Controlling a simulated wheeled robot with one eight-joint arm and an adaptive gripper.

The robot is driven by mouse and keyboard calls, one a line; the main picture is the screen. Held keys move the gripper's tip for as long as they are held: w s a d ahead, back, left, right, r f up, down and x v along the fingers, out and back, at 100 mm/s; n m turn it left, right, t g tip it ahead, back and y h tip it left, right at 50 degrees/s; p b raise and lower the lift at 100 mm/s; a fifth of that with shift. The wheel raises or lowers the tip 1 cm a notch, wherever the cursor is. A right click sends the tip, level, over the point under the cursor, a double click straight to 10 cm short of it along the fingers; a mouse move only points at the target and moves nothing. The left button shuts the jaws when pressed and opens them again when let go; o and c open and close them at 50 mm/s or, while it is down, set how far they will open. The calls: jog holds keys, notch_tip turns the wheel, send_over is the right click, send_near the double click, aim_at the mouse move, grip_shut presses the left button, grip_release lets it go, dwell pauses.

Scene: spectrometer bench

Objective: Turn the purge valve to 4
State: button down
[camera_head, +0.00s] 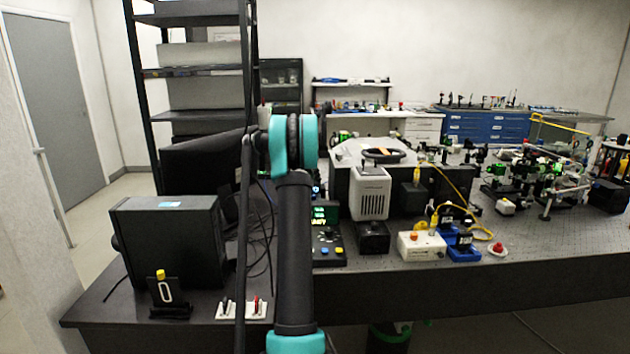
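I cannot pick out the purge valve for certain in the head view. A small black stand (167,308) with a white "0" and a yellow knob on top stands at the front left of the bench. A black control box (329,255) with a green lit display and blue and yellow buttons stands just right of my arm, partly hidden by it. A white box (421,246) with an orange-red knob and a yellow fitting sits to its right. My arm rises in front of the bench, but my gripper does not show.
A black case (173,241) stands at the left of the bench (560,262). A white strip (234,310) with small switches lies near the front edge. A red button (497,249) and dense optics fill the right. The front edge at right is clear.

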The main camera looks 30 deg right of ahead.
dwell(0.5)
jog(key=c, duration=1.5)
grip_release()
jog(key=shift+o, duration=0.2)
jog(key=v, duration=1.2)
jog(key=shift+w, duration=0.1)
